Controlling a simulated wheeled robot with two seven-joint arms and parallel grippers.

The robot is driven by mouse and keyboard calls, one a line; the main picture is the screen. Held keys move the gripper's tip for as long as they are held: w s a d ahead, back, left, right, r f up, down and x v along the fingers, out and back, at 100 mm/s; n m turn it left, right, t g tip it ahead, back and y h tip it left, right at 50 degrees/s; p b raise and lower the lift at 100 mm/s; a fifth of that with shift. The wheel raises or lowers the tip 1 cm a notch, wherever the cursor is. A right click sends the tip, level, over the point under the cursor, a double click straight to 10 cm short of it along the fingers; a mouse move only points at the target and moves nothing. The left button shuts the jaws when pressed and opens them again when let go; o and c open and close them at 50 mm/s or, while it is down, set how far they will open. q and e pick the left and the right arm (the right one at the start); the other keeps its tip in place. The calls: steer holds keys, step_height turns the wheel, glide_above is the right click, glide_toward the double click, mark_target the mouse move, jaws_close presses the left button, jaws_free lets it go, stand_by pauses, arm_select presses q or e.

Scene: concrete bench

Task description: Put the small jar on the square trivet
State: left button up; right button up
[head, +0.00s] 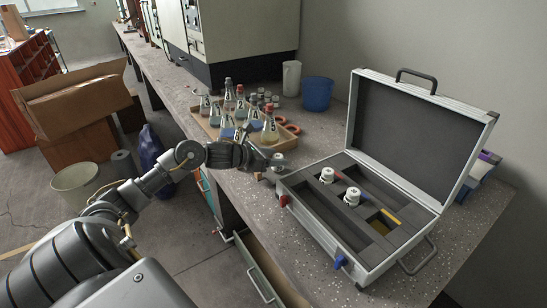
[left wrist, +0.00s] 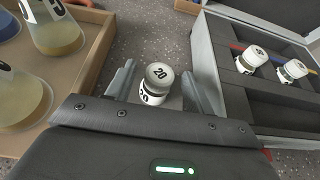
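A small white jar (left wrist: 157,83) with a grey-white lid marked 20 stands on the bench between the fingers of my left gripper (left wrist: 155,88) in the left wrist view. The fingers stand on either side of it, with a gap visible, so the gripper is open. In the head view my left gripper (head: 272,160) is between the wooden tray and the open case, and the jar (head: 278,159) shows partly at its tip. Two similar white jars (head: 326,175) (head: 351,197) stand in the case. I cannot make out a square trivet in either view. My right gripper is not in view.
An open silver case (head: 372,270) with grey foam stands on the right. A wooden tray (head: 290,141) holds several flasks (head: 270,130). A blue cup (head: 317,93) and a white cup (head: 291,78) stand behind. Speckled bench is bare at the front right (head: 470,245).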

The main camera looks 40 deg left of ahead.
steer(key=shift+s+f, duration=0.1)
arm_select(q)
steer(key=shift+r, duration=0.1)
steer(key=shift+v, duration=0.9)
steer(key=v, duration=1)
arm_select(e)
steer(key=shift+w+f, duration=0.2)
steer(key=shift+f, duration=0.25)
arm_select(q)
steer(key=shift+s, duration=0.1)
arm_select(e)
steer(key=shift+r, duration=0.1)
